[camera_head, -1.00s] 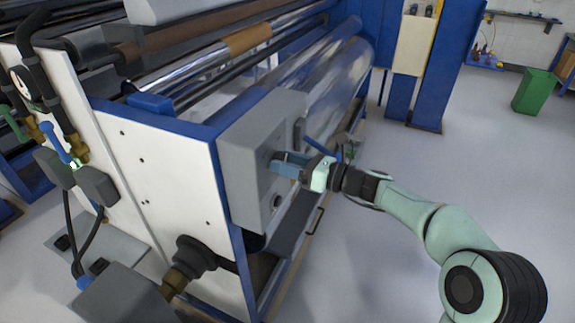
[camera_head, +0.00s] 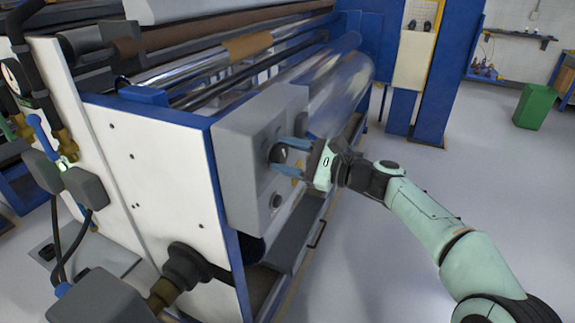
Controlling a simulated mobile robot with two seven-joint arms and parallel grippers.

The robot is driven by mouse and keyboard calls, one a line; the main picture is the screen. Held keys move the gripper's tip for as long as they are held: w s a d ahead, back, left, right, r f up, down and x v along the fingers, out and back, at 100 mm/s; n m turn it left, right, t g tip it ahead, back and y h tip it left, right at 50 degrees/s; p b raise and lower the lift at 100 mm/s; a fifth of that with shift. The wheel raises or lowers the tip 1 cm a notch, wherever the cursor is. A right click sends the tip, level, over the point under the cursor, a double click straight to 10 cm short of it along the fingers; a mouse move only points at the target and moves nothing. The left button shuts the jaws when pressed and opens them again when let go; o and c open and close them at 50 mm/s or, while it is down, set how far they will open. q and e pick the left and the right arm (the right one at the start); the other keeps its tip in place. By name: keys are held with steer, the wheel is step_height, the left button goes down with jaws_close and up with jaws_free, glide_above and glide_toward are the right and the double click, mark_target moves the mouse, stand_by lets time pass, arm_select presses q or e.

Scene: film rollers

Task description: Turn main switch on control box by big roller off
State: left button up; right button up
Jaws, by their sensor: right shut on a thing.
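The control box (camera_head: 235,165) is a grey box on the end of the big roller machine. Its main switch (camera_head: 279,154) is a dark round knob on the box's right-hand face. My right gripper (camera_head: 284,155) comes in from the right with its blue fingers around the knob, one above and one below, shut on it. The fingers partly hide the knob, so its exact turn position is hard to tell. A second, smaller dark round part (camera_head: 277,201) sits lower on the same face. My left gripper is not in view.
The big clear-wrapped roller (camera_head: 345,85) lies behind the box. A white side panel (camera_head: 150,165) with hoses and a gauge stands to the left. Open grey floor (camera_head: 460,180) lies to the right, with a green bin (camera_head: 535,106) far off.

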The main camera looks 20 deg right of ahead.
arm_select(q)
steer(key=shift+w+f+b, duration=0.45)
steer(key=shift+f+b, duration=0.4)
arm_select(e)
steer(key=shift+n, duration=1.1)
steer(key=o, duration=1.1)
steer(key=shift+c, duration=0.2)
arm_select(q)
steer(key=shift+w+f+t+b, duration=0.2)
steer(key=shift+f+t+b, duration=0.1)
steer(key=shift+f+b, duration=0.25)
arm_select(e)
steer(key=v, duration=1.3)
steer(key=shift+s, duration=0.2)
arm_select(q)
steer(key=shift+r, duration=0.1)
